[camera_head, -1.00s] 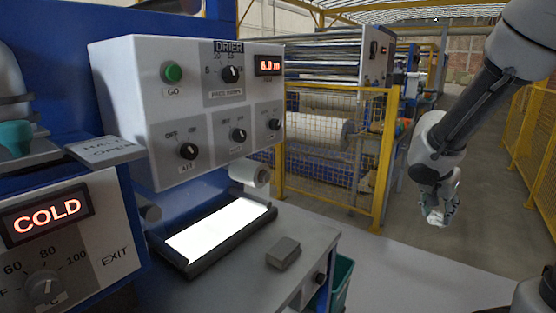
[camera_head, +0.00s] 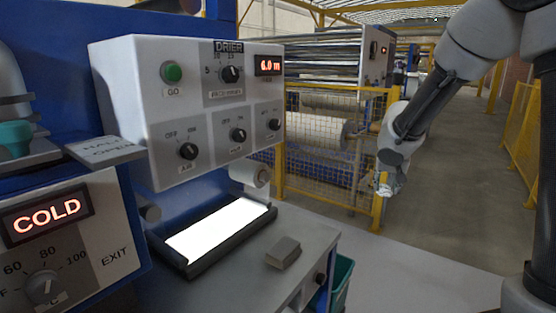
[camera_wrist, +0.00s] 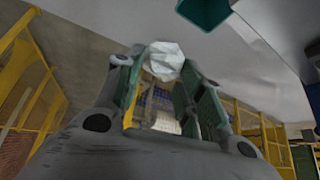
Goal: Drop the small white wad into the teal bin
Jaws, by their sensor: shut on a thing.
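The small white wad (camera_wrist: 163,61) is crumpled and sits between the fingertips of my gripper (camera_wrist: 163,68) in the wrist view. My gripper is shut on it. In the head view my gripper (camera_head: 384,187) hangs in the air at the right, in front of the yellow mesh fence, with the wad hard to tell apart from the fingers. The teal bin (camera_head: 342,278) stands low beside the right end of the bench, partly hidden by it. Its teal corner (camera_wrist: 205,10) shows at the top of the wrist view, beyond and right of the wad, apart from it.
The grey bench (camera_head: 250,270) carries a small grey block (camera_head: 283,252) and a bright lit panel (camera_head: 220,228). The drier control box (camera_head: 190,110) stands above it. A yellow mesh fence (camera_head: 325,180) encloses rollers behind. The pale floor right of the bin is clear.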

